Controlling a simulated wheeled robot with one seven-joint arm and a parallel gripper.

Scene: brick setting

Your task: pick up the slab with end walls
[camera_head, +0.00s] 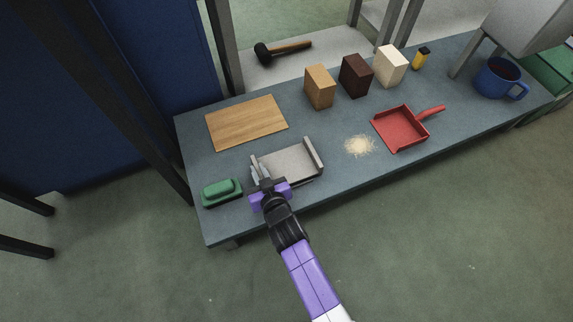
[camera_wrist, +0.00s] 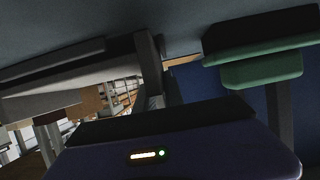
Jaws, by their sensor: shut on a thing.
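The slab with end walls (camera_head: 291,163) is a light grey plate with a raised wall at its left and right ends. It is at the front edge of the grey-blue bench in the head view. My gripper (camera_head: 261,174) reaches in from the front and is shut on the slab at its left end. In the wrist view, a grey part of the slab (camera_wrist: 70,78) shows at the left, next to a dark finger. I cannot tell whether the slab is lifted off the bench. The fingertips partly hide its left wall.
A green brush-like block (camera_head: 222,191) lies close to my gripper's left. A wooden board (camera_head: 246,122) lies behind. A pale crumb pile (camera_head: 359,146) and a red dustpan (camera_head: 400,129) are to the right.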

